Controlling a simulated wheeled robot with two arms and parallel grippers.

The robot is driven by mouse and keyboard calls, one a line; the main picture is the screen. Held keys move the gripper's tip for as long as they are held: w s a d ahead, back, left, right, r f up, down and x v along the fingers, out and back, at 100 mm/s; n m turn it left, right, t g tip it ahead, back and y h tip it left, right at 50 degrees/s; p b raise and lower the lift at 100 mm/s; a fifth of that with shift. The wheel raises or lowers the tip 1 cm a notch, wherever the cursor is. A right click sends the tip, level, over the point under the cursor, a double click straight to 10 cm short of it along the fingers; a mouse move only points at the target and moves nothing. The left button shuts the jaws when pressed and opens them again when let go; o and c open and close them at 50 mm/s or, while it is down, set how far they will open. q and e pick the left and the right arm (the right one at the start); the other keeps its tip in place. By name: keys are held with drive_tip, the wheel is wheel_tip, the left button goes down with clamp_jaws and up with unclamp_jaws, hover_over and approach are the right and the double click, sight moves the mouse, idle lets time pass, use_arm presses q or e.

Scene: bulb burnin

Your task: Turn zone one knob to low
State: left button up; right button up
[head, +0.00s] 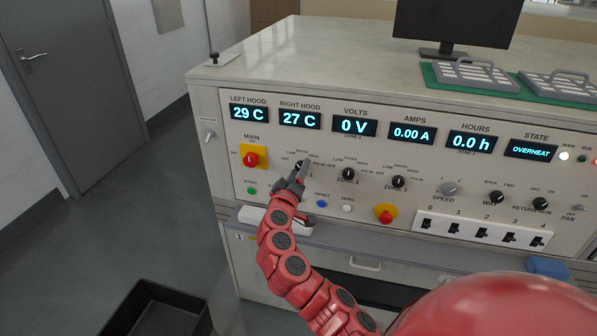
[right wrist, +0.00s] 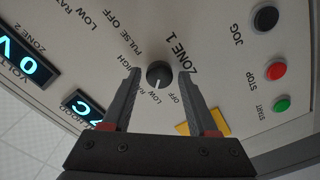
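The zone one knob (right wrist: 160,74) is a round black dial on the cream panel. In the right wrist view it sits between my right gripper's (right wrist: 160,73) two fingertips, with a gap visible on each side. The fingers are apart. The knob's white mark points down and slightly left in that view, toward the LOW label; its exact setting is hard to tell. In the head view my right gripper (head: 299,172) reaches up to the panel and mostly hides the knob and its ZONE 1 label. My left gripper is not in view.
The zone two knob (head: 348,174) and zone three knob (head: 398,182) are to the right. A red main switch (head: 251,160) on yellow is at the left. The state display (head: 530,149) reads OVERHEAT.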

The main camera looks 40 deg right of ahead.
drive_tip(key=shift+o, duration=0.6)
drive_tip(key=b+v, duration=0.2)
drive_tip(key=v, duration=1.5)
drive_tip(key=shift+s, duration=0.25)
drive_tip(key=shift+a, duration=0.15)
